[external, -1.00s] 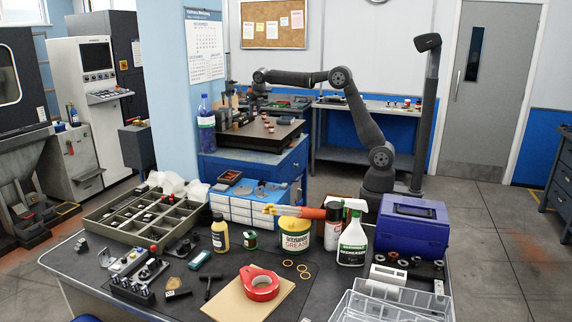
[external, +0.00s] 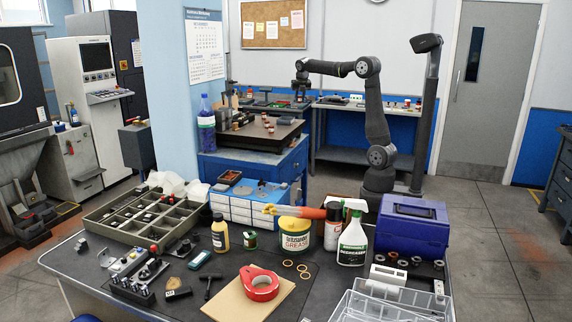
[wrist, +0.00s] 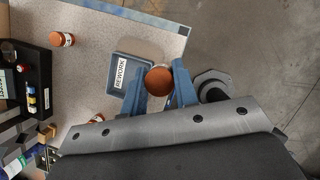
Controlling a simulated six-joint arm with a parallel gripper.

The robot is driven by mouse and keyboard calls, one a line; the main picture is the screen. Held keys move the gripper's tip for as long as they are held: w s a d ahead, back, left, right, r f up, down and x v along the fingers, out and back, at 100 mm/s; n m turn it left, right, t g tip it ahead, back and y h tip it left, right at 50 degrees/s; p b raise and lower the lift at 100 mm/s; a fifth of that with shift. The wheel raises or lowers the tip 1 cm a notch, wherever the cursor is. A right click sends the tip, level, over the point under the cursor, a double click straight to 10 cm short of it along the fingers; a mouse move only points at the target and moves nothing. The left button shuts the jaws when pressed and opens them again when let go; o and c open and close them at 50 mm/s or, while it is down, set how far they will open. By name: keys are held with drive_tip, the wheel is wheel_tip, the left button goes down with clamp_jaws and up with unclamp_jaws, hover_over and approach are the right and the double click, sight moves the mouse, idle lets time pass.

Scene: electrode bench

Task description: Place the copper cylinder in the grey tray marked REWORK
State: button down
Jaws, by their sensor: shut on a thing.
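My gripper (wrist: 159,88) is shut on a copper cylinder (wrist: 159,77), whose round end shows between the two blue fingers in the wrist view. The small blue-grey tray marked REWORK (wrist: 114,88) lies on the pale bench top just left of the cylinder. The left finger hides part of the tray. The cylinder looks above the bench; its height over the surface cannot be told. In the external view my gripper (external: 302,86) is over the back benches, and the held cylinder is too small to make out there.
Other copper pieces (wrist: 62,39) stand on the pale bench top (wrist: 90,55), one near the left finger (wrist: 97,118). The bench edge runs close on the right, with grey floor beyond.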

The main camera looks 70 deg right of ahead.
drive_tip(key=shift+m, duration=0.3)
drive_tip(key=w+a+f, duration=0.1)
drive_tip(key=w+f, duration=0.1)
drive_tip(key=w+a+f, duration=0.4)
drive_tip(key=f, duration=0.1)
drive_tip(key=shift+w+a, duration=0.1)
drive_tip(key=shift+w, duration=0.25)
drive_tip(key=shift+f, duration=2)
drive_tip(key=shift+f, duration=0.2)
drive_tip(key=c, duration=1.4)
unclamp_jaws()
drive_tip(key=v, duration=1.2)
drive_tip(key=shift+w+r, duration=0.15)
drive_tip(key=shift+r, duration=0.1)
